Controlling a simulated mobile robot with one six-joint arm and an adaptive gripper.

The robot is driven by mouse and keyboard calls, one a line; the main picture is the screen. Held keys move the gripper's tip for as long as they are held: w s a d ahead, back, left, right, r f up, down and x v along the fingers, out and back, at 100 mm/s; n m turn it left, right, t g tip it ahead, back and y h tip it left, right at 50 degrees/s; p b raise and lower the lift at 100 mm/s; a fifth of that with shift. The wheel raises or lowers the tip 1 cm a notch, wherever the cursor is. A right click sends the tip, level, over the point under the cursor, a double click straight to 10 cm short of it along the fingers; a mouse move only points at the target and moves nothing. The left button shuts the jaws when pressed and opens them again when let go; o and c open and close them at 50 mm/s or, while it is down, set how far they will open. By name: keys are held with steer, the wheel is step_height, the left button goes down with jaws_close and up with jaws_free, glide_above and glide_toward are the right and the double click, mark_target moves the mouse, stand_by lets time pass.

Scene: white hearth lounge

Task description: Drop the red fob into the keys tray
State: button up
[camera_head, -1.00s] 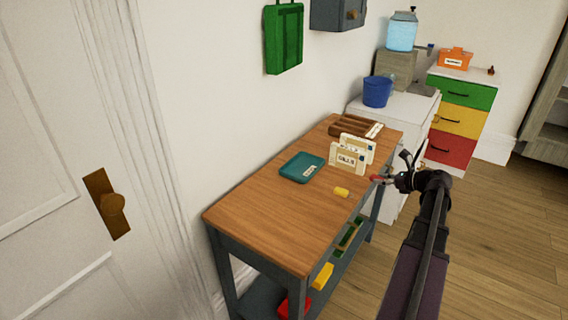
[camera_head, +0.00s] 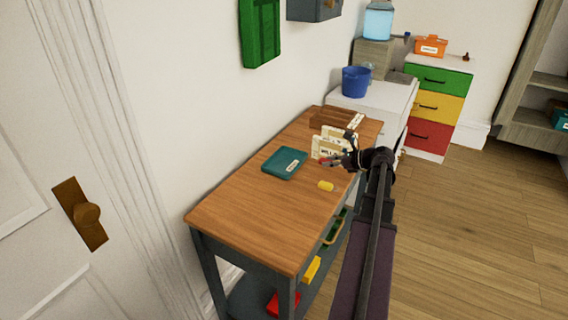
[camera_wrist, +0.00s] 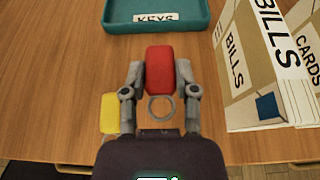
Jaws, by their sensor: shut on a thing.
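The red fob (camera_wrist: 160,69) is held between the two fingers of my gripper (camera_wrist: 160,78) in the wrist view, with a grey ring hanging at its near end. In the head view my gripper (camera_head: 335,161) is over the right side of the wooden table, and the fob (camera_head: 324,160) shows as a small red spot at its tip. The teal keys tray (camera_head: 284,163) lies on the table to the left of my gripper. In the wrist view the tray (camera_wrist: 112,28), labelled KEYS, is ahead, beyond the fob. The fob is not over the tray.
A yellow block (camera_head: 326,186) lies on the table (camera_head: 250,210) near my gripper. The BILLS holder (camera_wrist: 240,75) and CARDS holder (camera_wrist: 304,50) stand close on the right. A wooden rack (camera_head: 330,118) is behind them. Bare tabletop lies between fob and tray.

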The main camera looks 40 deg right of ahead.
step_height(320, 180, up, 3)
steer(key=p, duration=0.3)
glide_above(292, 162)
steer(key=shift+a+r, duration=0.1)
steer(key=shift+r, duration=0.1)
steer(key=shift+f, duration=0.25)
steer(key=shift+f+b, duration=2.75)
steer(key=shift+b, duration=0.05)
steer(key=o, duration=1.1)
